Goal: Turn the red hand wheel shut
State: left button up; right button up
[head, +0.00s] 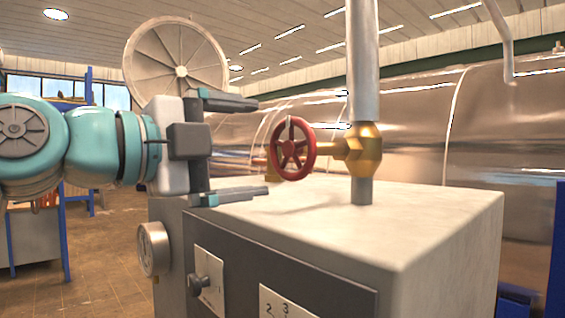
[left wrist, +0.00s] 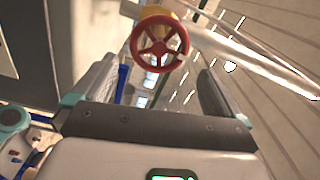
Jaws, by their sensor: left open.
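The red hand wheel (head: 293,148) is on a brass valve (head: 362,150) on a vertical grey pipe (head: 362,60), above the pale top of a cabinet. My left gripper (head: 258,147) is open, to the left of the wheel, with one finger above and one below its level. The fingertips end just short of the wheel, and nothing is between them. In the left wrist view the wheel (left wrist: 159,45) shows whole, with its spokes, beyond and between the two fingers (left wrist: 170,80). My right gripper is not in view.
The cabinet (head: 440,225) stands below the valve, with a round gauge (head: 153,248) and a black knob (head: 198,284) on its sides. A large shiny metal vessel (head: 420,130) fills the back right. A blue post (head: 555,260) stands at the right edge.

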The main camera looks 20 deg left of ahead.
pick_arm(q)
jog(key=v, duration=0.5)
jog(key=shift+s+a+b, duration=0.25)
jog(key=shift+b, duration=0.1)
jog(key=shift+s, duration=0.15)
